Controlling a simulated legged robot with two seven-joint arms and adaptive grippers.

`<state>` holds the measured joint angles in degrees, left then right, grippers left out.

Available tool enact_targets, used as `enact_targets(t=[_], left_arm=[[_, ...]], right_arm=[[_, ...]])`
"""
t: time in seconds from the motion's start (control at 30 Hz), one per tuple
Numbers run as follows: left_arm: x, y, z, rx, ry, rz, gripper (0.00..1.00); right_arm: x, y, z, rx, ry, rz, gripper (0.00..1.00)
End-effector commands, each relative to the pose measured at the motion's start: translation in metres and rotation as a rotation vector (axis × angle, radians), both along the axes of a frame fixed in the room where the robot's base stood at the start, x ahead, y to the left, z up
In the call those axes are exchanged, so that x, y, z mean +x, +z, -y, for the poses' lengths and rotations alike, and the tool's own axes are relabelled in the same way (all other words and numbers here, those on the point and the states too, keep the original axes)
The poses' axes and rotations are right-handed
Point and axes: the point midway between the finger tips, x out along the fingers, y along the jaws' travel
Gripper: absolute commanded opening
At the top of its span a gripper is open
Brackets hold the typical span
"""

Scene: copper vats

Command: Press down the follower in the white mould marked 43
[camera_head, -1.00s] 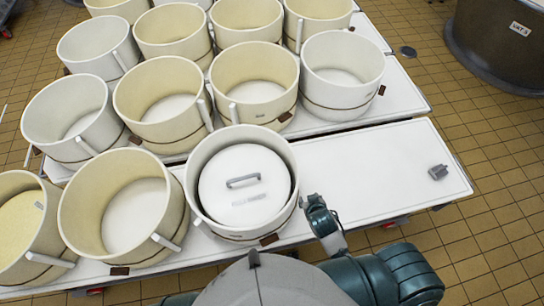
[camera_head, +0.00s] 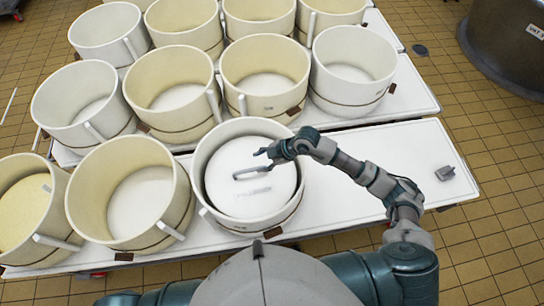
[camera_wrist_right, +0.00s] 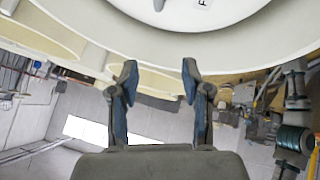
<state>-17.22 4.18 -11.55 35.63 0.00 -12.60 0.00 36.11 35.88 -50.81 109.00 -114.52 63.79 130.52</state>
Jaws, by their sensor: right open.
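The white mould (camera_head: 250,228) stands at the near edge of the white table, in the front row. A white round follower (camera_head: 238,202) with a grey bar handle (camera_head: 252,173) sits inside it, below the rim. Any number on the mould is too small to read. My right gripper (camera_head: 263,160) is open and empty above the follower, near the handle; whether it touches cannot be told. In the right wrist view the open fingers (camera_wrist_right: 160,72) show before the mould rim (camera_wrist_right: 170,48), with part of the follower (camera_wrist_right: 205,12) beyond. My left gripper is out of view.
Several cream and white moulds stand close together left of and behind this one, such as a cream mould (camera_head: 130,195) on its left. The table (camera_head: 345,205) is bare to the right, except a small grey object (camera_head: 445,173). A large dark vat (camera_head: 515,50) stands far right.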

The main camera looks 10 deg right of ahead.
Motion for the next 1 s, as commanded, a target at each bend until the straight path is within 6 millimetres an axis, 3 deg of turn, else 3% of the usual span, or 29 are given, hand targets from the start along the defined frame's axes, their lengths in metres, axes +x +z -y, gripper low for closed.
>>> enact_targets(t=[0.1,0.23,0.37,1.0], left_arm=[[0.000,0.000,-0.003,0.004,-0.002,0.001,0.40],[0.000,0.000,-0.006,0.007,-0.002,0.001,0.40],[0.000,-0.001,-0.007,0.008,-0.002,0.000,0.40],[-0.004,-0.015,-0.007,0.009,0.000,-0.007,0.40]], right_arm=[[0.012,-0.011,0.030,-0.136,-0.064,-0.024,0.48],[0.015,-0.019,0.037,-0.177,-0.089,-0.035,0.48],[0.018,-0.033,0.029,-0.175,-0.089,-0.036,0.48],[0.044,-0.145,-0.035,-0.173,-0.087,-0.035,0.48]])
